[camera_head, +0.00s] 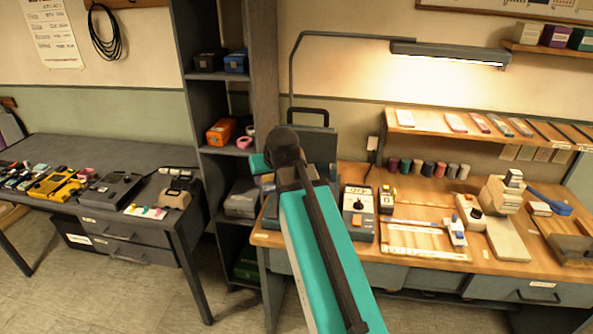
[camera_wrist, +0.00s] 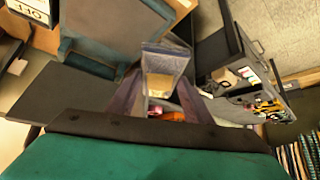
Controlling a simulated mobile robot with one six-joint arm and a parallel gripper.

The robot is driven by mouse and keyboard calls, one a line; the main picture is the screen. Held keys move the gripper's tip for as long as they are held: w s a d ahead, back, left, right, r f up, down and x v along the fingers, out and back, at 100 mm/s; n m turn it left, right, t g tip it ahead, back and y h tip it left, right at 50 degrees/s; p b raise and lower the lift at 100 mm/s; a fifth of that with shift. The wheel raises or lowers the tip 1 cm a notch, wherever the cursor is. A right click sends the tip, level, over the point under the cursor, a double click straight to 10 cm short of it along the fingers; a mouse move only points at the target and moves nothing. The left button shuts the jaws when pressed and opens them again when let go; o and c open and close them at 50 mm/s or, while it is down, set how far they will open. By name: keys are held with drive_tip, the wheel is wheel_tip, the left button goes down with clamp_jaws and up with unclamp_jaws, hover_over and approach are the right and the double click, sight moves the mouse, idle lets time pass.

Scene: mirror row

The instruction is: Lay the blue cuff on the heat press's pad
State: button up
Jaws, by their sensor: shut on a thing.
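The blue cuff (camera_wrist: 165,60) is a grey-blue band with a tan patch, seen in the wrist view. My gripper (camera_wrist: 160,92) is shut on it, one finger at each side, and holds it up in the air. The heat press (camera_head: 318,146) stands at the left end of the wooden bench, its dark lid raised and a black handle on top. My arm hides much of its lower part, and my gripper and the cuff are hidden in the head view. The wrist view shows grey-blue surfaces of the press (camera_wrist: 115,18) beyond and left of the cuff; the cuff is apart from them.
A lamp (camera_head: 450,54) hangs over the bench.

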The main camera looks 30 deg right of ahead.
drive_tip(key=w+a+f+n, duration=0.1)
drive_tip(key=w+a+f, duration=0.2)
drive_tip(key=a, duration=0.8)
drive_tip(key=shift+w+y+b, duration=0.2)
drive_tip(key=shift+y+b, duration=0.15)
drive_tip(key=shift+y, duration=0.05)
drive_tip(key=shift+a, duration=0.1)
